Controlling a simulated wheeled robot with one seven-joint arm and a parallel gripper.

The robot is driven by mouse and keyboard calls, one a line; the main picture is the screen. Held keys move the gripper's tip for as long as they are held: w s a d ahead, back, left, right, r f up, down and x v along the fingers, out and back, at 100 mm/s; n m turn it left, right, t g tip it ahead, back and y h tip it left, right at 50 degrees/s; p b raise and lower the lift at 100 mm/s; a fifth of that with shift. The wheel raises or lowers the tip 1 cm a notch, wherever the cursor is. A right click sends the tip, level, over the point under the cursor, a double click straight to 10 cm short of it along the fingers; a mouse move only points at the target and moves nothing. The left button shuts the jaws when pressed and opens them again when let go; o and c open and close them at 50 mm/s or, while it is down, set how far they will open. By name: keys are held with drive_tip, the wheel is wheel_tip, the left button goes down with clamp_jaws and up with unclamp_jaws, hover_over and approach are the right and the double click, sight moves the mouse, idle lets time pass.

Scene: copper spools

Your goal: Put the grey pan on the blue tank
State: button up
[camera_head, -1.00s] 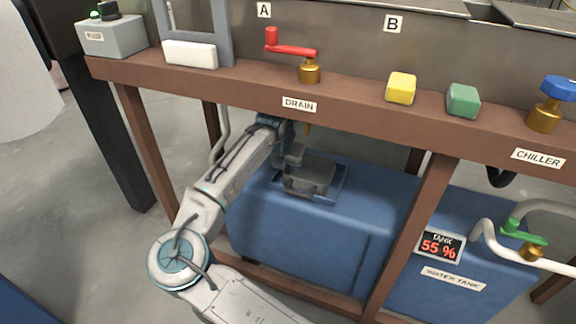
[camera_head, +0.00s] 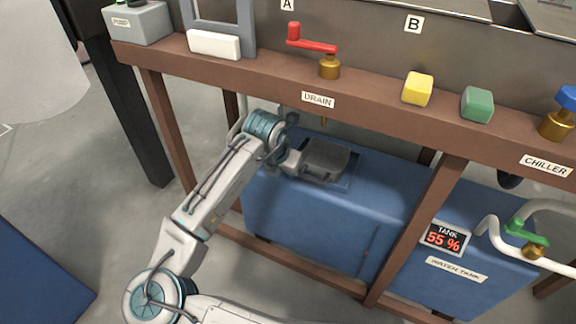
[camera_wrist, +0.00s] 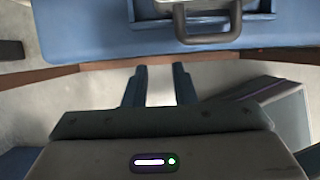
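The grey pan (camera_head: 326,158) rests on top of the blue tank (camera_head: 305,215), within a blue rimmed patch, under the brown frame. Its handle side faces my arm. In the wrist view the pan's handle (camera_wrist: 208,38) shows at the top, with the blue tank (camera_wrist: 85,30) around it. My gripper (camera_wrist: 162,80) is open and empty, its two fingers apart with pale floor visible between them. The fingers are clear of the handle, which lies ahead and slightly right. In the head view the fingers are hard to make out beside the pan.
A brown beam (camera_head: 370,118) runs above the tank, and a brown post (camera_head: 425,220) stands to its right. The red drain valve (camera_head: 315,40) sits on the beam, with a thin spout below it over the tank. Yellow (camera_head: 417,88) and green (camera_head: 477,104) blocks are on the beam.

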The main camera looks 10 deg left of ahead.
drive_tip(key=shift+s+a+b, duration=0.2)
drive_tip(key=shift+s+b, duration=0.1)
drive_tip(key=shift+s, duration=0.15)
drive_tip(key=shift+c, duration=0.3)
idle(0.9)
